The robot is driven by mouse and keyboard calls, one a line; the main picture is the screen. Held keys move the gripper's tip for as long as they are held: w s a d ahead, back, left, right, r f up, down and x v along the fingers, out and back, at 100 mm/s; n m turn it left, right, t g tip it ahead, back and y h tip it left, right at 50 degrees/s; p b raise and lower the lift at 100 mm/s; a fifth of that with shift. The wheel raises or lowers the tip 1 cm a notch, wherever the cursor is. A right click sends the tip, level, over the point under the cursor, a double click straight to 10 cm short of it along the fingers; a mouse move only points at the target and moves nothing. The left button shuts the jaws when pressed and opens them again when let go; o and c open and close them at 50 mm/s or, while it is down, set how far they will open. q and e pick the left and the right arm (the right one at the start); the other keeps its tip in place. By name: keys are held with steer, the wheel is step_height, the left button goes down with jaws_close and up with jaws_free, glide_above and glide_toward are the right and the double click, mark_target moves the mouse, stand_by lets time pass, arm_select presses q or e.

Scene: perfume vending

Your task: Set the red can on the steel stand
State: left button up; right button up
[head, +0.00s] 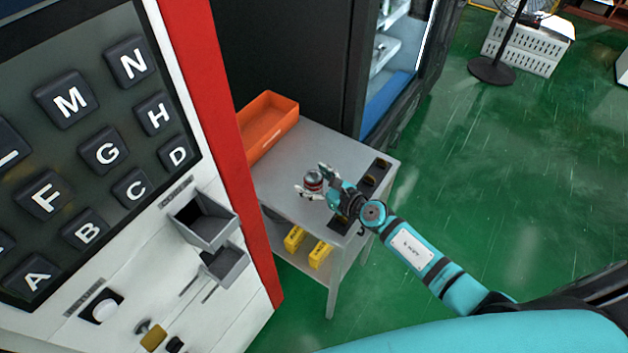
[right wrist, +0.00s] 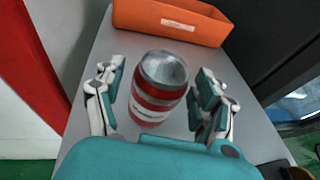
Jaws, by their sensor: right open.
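The red can (head: 313,181), with white bands and a silver top, stands upright on the grey steel stand (head: 276,185). In the right wrist view the can (right wrist: 157,92) stands between the two fingers of my right gripper (right wrist: 160,105), with a gap visible on both sides. In the head view my right gripper (head: 316,181) is open around the can, its arm coming in from the lower right. The steel stand's top (right wrist: 110,50) also shows in the right wrist view. My left gripper is not in view.
An orange bin (head: 268,128) sits at the stand's back left, also in the wrist view (right wrist: 172,22). Dark holders (head: 376,172) line the right edge. Yellow boxes (head: 319,254) lie on the lower shelf.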

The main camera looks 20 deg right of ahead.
steer(key=shift+r, duration=0.2)
steer(key=shift+s+d+p, duration=0.2)
steer(key=shift+s+p, duration=0.1)
steer(key=shift+s, duration=0.05)
steer(key=v, duration=0.9)
steer(key=shift+s+d+r+p, duration=0.1)
steer(key=shift+s+r+p, duration=0.05)
steer(key=shift+s+p, duration=0.2)
steer(key=shift+v, duration=0.75)
steer(key=shift+w+r, duration=0.1)
steer(key=shift+r, duration=0.05)
